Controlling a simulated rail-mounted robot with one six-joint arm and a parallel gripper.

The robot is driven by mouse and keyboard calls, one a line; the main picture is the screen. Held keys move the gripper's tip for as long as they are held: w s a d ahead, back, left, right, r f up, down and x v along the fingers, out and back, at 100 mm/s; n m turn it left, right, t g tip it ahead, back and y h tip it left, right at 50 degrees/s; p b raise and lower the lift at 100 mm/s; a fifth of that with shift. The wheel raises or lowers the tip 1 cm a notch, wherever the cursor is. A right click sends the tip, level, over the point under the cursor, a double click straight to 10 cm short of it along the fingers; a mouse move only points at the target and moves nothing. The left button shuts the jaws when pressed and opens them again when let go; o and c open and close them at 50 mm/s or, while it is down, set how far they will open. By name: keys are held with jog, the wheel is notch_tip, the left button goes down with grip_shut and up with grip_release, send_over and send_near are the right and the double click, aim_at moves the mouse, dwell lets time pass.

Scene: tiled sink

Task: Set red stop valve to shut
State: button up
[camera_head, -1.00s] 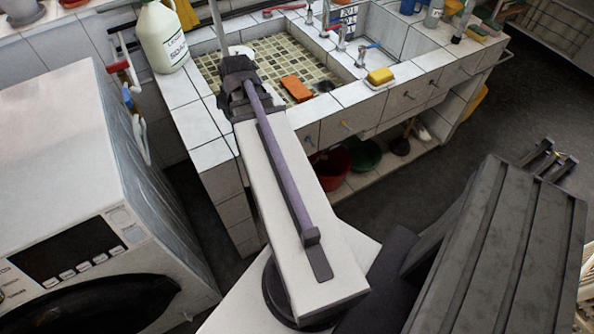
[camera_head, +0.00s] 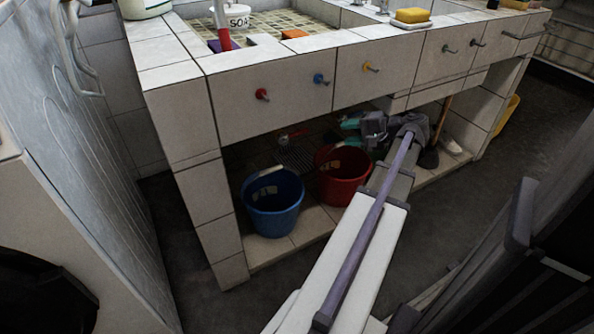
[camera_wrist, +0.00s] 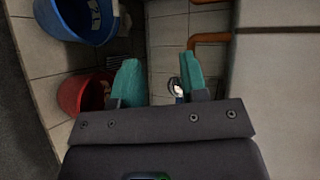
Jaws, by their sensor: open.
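A small red-handled fitting (camera_head: 290,137), which looks like the red stop valve, sits in the shadow under the sink counter, behind the buckets. Its exact handle angle is too small to tell. My gripper (camera_head: 345,133) is under the counter's front edge, to the right of this fitting and above the red bucket, apart from the fitting. In the wrist view my gripper (camera_wrist: 162,72) has its two teal fingers spread with nothing held. A small shiny fitting (camera_wrist: 177,88) shows beside the right finger, partly hidden; I cannot tell whether it is the same valve.
A blue bucket (camera_head: 273,203) and a red bucket (camera_head: 342,177) stand on the tiled shelf below. An orange pipe (camera_wrist: 208,38) runs along the wall. Red (camera_head: 262,94), blue (camera_head: 320,79) and yellow (camera_head: 370,68) knobs stick out of the counter front above.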

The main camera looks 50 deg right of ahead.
aim_at(302, 133)
jog(key=w+a+y, duration=0.1)
jog(key=w+a, duration=0.1)
jog(key=w, duration=0.2)
jog(key=w+a+n+t+b, duration=0.1)
jog(key=w+a, duration=0.2)
jog(key=w, duration=0.1)
jog(key=w+a+y+b, duration=0.1)
jog(key=w+a, duration=0.1)
jog(key=w, duration=0.2)
jog(key=shift+w+a+f+t+y, duration=0.15)
jog(key=shift+a+f+t+y, duration=0.15)
jog(key=shift+f+t, duration=0.1)
jog(key=shift+c, duration=0.5)
grip_shut()
